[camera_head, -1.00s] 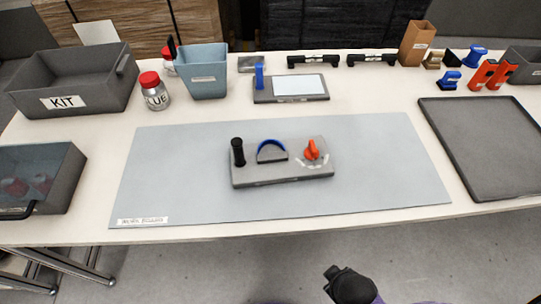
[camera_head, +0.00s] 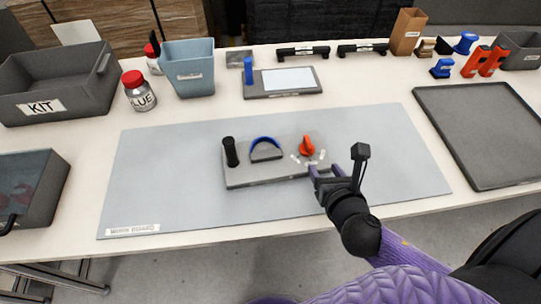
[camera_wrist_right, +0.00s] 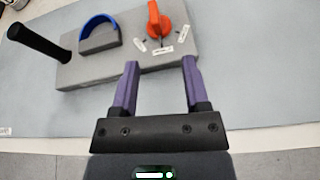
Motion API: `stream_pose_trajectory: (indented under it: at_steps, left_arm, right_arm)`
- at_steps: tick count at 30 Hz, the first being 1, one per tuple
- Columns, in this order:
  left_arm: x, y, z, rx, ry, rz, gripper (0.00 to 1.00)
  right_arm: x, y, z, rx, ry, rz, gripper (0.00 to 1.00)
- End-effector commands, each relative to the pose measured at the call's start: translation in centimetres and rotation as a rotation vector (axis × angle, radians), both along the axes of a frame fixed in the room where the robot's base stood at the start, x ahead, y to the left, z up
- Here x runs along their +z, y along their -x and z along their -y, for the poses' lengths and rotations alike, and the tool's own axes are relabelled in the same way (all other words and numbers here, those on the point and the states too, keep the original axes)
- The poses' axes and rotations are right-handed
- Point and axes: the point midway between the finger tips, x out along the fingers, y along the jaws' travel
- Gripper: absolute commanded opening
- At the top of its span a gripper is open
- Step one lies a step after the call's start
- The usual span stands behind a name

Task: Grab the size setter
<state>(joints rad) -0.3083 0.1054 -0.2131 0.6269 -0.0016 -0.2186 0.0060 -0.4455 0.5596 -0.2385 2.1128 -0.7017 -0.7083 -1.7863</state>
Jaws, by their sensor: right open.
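A grey block fixture (camera_head: 240,181) lies on the blue-grey mat, carrying a black upright post (camera_head: 230,152), a blue arch on a grey half-round piece (camera_head: 266,151) and an orange knob (camera_head: 307,146). The knob, with small white labels around it, looks like the size setter. In the right wrist view the knob (camera_wrist_right: 157,20) is ahead, near the top edge. My right gripper (camera_head: 324,170) is open and empty, at the block's front right corner. In the wrist view its purple fingers (camera_wrist_right: 160,64) are apart, short of the knob. My left gripper is not in view.
The mat (camera_head: 160,180) is clear around the fixture. A KIT bin (camera_head: 60,95), glue bottle (camera_head: 138,92) and blue-grey bin (camera_head: 189,75) stand at the left. A grey tray (camera_head: 480,130) lies at the right. A pad with a blue post (camera_head: 262,88) sits behind.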

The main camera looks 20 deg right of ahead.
Motion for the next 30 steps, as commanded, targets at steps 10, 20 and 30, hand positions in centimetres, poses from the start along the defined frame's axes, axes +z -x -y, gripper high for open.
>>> stream_pose_trajectory:
  at_steps: [10,20,30]
  left_arm:
    - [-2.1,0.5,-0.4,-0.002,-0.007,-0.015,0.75]
    - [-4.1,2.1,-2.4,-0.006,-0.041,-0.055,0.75]
    - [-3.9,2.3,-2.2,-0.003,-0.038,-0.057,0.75]
  right_arm:
    - [-1.9,-4.9,0.7,0.081,0.121,0.008,0.59]
    - [-3.7,-9.4,1.5,0.079,0.118,0.005,0.59]
    - [-3.5,-9.4,1.4,0.079,0.117,0.004,0.23]
